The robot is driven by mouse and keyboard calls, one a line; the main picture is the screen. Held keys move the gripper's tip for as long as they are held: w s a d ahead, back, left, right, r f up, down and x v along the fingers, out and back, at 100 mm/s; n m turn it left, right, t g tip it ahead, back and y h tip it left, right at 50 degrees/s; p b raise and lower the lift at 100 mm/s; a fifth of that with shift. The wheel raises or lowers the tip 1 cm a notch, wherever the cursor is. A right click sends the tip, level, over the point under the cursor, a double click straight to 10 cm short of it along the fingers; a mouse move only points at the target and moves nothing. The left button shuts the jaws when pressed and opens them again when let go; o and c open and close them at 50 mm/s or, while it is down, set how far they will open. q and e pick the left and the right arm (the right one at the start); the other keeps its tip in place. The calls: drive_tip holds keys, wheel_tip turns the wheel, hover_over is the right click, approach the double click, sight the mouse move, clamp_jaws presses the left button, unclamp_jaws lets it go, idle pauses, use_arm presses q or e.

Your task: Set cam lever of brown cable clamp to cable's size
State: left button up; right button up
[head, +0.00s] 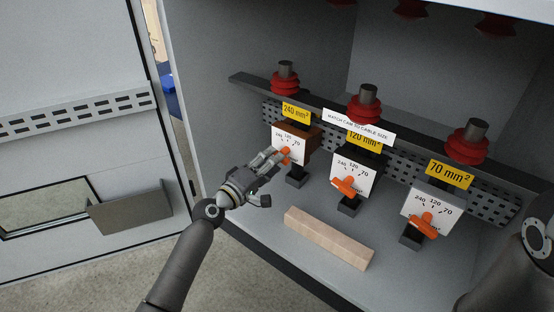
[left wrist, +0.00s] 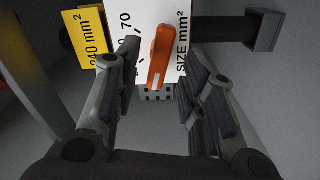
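The brown cable clamp (head: 314,139) is the leftmost of three clamps. Its white dial plate (head: 291,149) faces me, under a yellow 240 mm² tag (head: 295,111). The orange cam lever (head: 285,151) sits on the plate, partly hidden by my gripper in the head view. In the left wrist view the lever (left wrist: 159,58) lies between the two fingers, with a gap on each side; its white-marked end points down in that picture, away from the 70 mark. My left gripper (head: 270,161) is open in front of the dial. My right gripper is out of view.
Two more clamps with orange levers, tagged 120 mm² (head: 364,139) and 70 mm² (head: 450,174), stand to the right. A sign (head: 358,125) reads "match cam to cable size". A wooden block (head: 328,238) lies on the cabinet floor. A perforated rail runs behind the clamps.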

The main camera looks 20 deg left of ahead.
use_arm(q)
drive_tip(key=shift+b+x, duration=0.35)
drive_tip(key=shift+x, duration=1.25)
clamp_jaws()
